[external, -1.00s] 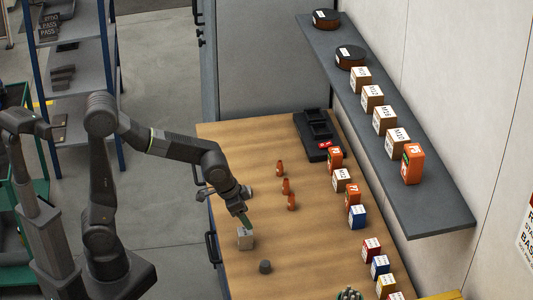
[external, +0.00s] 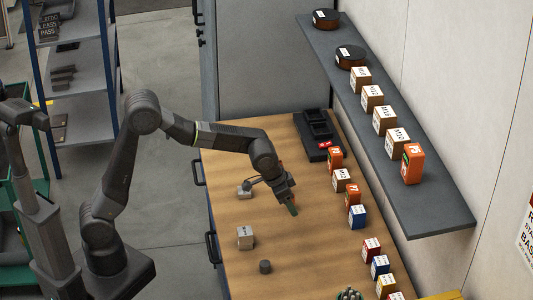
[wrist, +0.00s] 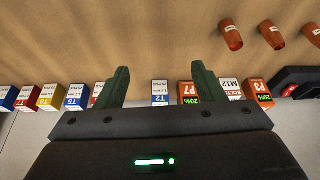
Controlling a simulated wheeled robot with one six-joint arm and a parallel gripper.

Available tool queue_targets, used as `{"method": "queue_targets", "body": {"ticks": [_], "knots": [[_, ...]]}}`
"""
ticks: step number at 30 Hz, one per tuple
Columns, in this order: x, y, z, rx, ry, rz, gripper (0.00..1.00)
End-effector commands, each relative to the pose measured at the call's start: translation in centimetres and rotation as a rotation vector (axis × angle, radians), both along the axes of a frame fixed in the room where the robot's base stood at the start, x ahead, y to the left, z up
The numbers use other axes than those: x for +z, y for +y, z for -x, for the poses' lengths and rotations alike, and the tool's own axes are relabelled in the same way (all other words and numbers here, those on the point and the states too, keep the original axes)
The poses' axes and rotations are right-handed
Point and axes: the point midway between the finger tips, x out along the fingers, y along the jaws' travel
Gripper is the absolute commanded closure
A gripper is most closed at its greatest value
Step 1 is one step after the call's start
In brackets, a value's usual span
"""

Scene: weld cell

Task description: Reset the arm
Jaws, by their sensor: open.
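My gripper (external: 292,209) is above the wooden workbench (external: 225,170), near its middle, reaching down from my raised arm. In the wrist view my gripper (wrist: 157,85) shows two green fingers set wide apart with nothing between them. In the external view the fingers are small and partly hidden by the wrist. The gripper is apart from the row of boxes along the bench's right side.
Small boxes, including a blue one (external: 357,217), line the right bench edge below a grey shelf (external: 440,215). A grey block (external: 245,238) and dark cylinder (external: 265,267) stand in front. A black charger (external: 308,135) sits at the back.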

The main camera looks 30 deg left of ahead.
Motion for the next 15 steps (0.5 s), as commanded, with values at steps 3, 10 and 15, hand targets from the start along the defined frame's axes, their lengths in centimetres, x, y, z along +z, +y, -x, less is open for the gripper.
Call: {"method": "queue_targets", "body": {"ticks": [3,10,15], "knots": [[-0.4,-1.2,-1.5,0.010,0.001,-0.001,0.38],[-1.5,-3.2,-4.0,0.031,0.001,-0.001,0.38],[-3.8,-3.8,-4.8,0.039,0.003,-0.004,0.38]]}}
